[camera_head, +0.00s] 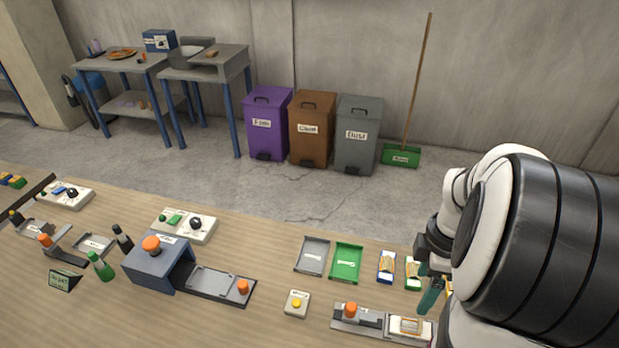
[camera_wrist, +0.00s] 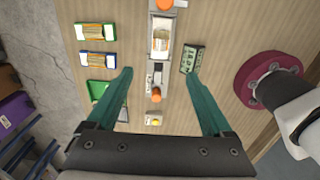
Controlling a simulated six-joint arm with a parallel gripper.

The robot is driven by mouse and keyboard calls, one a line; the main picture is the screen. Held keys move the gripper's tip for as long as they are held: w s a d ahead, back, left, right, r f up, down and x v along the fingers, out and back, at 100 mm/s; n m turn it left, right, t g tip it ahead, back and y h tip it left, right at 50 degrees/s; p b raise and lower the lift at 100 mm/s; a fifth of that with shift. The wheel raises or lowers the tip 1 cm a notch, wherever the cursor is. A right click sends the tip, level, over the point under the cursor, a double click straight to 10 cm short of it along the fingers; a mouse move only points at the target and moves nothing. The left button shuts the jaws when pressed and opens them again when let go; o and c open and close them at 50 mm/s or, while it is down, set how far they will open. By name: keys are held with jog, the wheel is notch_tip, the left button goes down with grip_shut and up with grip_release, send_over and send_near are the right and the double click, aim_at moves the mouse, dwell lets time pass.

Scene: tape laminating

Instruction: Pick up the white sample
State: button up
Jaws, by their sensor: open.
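In the head view, a pale sample (camera_head: 408,325) with a tan face lies on the grey fixture at the front right. A whitish sample (camera_wrist: 160,38) also lies on the fixture rail in the wrist view; I take it to be the white sample, though its label is too small to read. My gripper (camera_head: 430,294) has teal fingers and is above the table, behind the fixture in the head view. In the wrist view, my gripper (camera_wrist: 158,76) has its fingers spread wide with nothing between them, and the fixture lies beneath the gap.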

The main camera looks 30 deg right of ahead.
aim_at(406, 324)
notch_tip(406, 324, down, 16)
jog(key=shift+s+r, duration=0.1)
grip_shut()
dwell(0.6)
